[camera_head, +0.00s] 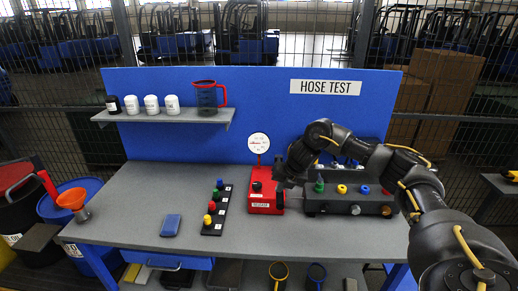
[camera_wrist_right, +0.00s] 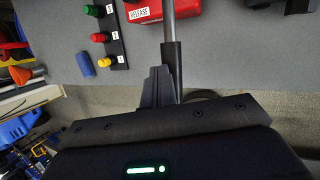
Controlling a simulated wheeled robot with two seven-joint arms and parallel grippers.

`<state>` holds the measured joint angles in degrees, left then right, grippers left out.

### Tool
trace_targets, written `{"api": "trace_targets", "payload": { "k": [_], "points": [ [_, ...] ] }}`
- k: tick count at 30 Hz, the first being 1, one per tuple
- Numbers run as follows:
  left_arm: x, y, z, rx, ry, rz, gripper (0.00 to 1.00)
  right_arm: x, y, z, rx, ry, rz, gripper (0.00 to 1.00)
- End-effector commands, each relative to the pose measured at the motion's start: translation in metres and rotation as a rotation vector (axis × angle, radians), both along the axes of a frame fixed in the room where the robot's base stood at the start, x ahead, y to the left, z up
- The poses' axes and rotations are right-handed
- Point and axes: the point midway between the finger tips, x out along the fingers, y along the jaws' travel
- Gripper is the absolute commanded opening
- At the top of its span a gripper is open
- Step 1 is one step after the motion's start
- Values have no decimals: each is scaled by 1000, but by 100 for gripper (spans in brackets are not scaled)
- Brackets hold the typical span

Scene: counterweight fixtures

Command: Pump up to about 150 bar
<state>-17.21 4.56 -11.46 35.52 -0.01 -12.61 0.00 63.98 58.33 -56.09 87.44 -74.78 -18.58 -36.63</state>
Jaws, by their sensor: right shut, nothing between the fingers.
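The red pump (camera_head: 265,197) stands on the grey bench, with a "RELEASE" label on its front. Its round white gauge (camera_head: 258,143) stands above it on a red stem; the needle is too small to read. In the wrist view the red body (camera_wrist_right: 148,10) is at the top, and a grey lever with a black grip (camera_wrist_right: 172,62) comes down beside it. My right gripper (camera_wrist_right: 157,85) is shut and empty, its fingers close beside the grip; I cannot tell whether they touch. In the head view my right gripper (camera_head: 284,176) is at the pump's right side, partly hidden. My left gripper is not in view.
A dark manifold (camera_head: 345,203) with coloured knobs stands right of the pump. A black strip (camera_head: 217,210) with coloured caps and a blue block (camera_head: 171,225) lie left. A shelf (camera_head: 165,117) holds bottles and a jug. The bench's left part is mostly clear.

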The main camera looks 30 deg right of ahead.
Motion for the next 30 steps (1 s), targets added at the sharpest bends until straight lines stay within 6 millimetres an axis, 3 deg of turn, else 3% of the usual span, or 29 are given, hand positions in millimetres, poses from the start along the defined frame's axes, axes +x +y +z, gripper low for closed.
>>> {"api": "trace_targets", "payload": {
  "k": [1, 13, 17, 27, 30],
  "points": [
    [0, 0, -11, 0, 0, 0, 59, 0, 0, -14, -1, 2, -1, 0],
    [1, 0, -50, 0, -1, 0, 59, 0, -1, -70, -2, 2, -2, 0],
    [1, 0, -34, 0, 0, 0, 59, 0, -1, -52, -1, -1, -2, 0],
    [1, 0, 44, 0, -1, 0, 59, 0, 0, 39, 0, -1, -1, 0],
    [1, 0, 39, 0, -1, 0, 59, 1, 0, 48, -1, -2, 1, 0]
  ]
}}
